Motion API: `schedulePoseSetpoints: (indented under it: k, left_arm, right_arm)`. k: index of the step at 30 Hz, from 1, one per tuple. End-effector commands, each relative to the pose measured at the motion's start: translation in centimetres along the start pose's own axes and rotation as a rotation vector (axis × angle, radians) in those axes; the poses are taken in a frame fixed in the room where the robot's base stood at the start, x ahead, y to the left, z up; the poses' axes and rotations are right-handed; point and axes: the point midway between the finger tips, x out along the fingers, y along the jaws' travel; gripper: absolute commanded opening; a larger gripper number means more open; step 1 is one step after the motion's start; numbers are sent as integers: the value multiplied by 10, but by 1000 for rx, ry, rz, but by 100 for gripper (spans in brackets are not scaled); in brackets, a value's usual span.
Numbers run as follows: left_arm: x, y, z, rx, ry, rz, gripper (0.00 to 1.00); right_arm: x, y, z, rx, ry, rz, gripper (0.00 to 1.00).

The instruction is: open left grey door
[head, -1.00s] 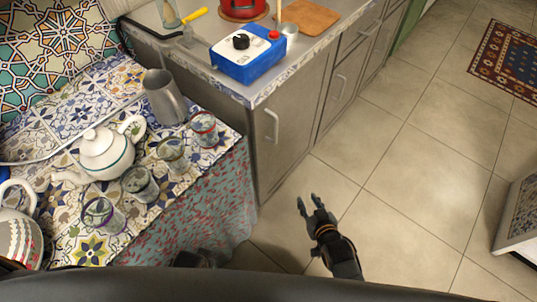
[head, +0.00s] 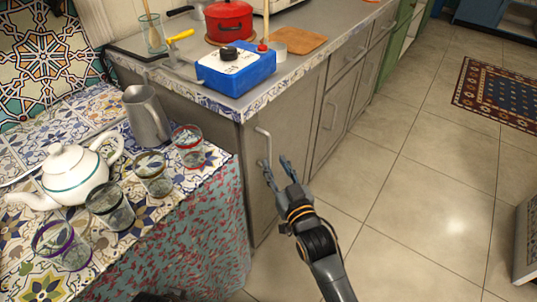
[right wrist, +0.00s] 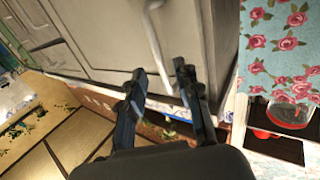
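The left grey door (head: 294,122) is the cabinet door nearest me, under the counter corner, and it looks closed. Its pale vertical handle (head: 265,146) is near the door's left edge. My right gripper (head: 276,164) is open in front of this door, with its fingertips close to the handle's lower part. In the right wrist view the handle (right wrist: 155,38) runs down toward the gap between the two open fingers (right wrist: 158,74). I cannot tell whether they touch it. My left gripper is not clearly in view.
A cloth-covered table (head: 185,240) with a teapot (head: 75,175), a metal jug (head: 147,115) and several glasses stands left of the door. A blue box (head: 236,72) and a red pot (head: 229,20) are on the counter.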

Motion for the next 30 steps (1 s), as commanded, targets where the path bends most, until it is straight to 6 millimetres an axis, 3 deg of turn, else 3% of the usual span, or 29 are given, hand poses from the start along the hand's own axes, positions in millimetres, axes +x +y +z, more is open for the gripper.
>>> schedulePoseSetpoints:
  k: [3, 9, 21, 22, 27, 30]
  left_arm:
    - [-14, -1, -2, -1, 10, -2, 40]
    - [-34, -2, -4, -2, 20, -3, 40]
    - [-42, -2, -4, -3, 21, -4, 40]
    - [-42, -2, -4, -3, 21, -4, 40]
    - [-42, -2, -4, -3, 22, -4, 40]
    - [-42, -2, -5, -3, 22, -4, 40]
  right_arm:
    - [25, 0, 1, 0, 2, 0, 33]
    - [50, 0, 1, 0, 1, 0, 33]
    - [58, 0, 0, 1, -1, 0, 33]
    - [58, 0, 0, 1, -1, 0, 31]
    - [58, 0, 0, 1, -1, 0, 0]
    - [58, 0, 0, 1, -1, 0, 0]
